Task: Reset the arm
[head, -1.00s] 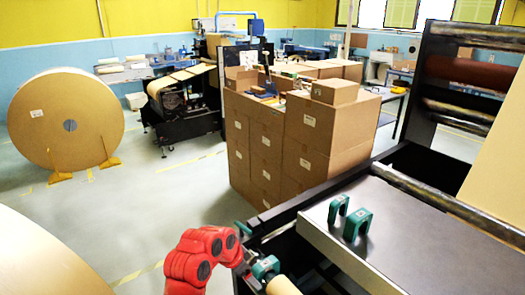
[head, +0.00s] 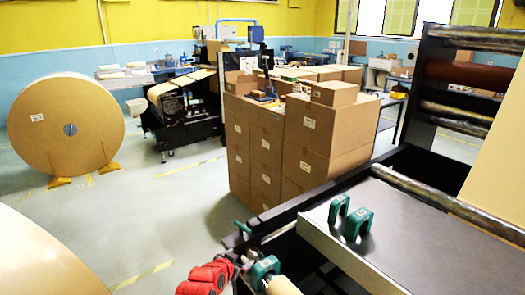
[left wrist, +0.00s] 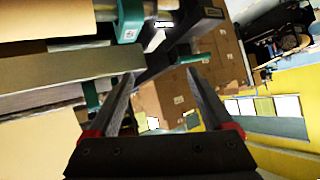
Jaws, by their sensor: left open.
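My red left arm shows low in the middle of the head view, with its wrist end close to a green clamp (head: 264,268) at the machine's near corner. In the left wrist view my left gripper (left wrist: 160,76) is open, its two dark fingers apart and nothing between them. A green clamp (left wrist: 131,20) shows ahead of the fingers, to the upper left. I cannot tell from the head view whether the gripper touches the machine. My right gripper is in neither view.
A dark machine frame with a grey table (head: 430,235) fills the right side, with two green clamps (head: 348,218) on it. Stacked cardboard boxes (head: 295,145) stand behind. A large kraft roll (head: 60,125) stands at the left. The floor (head: 150,220) between is clear.

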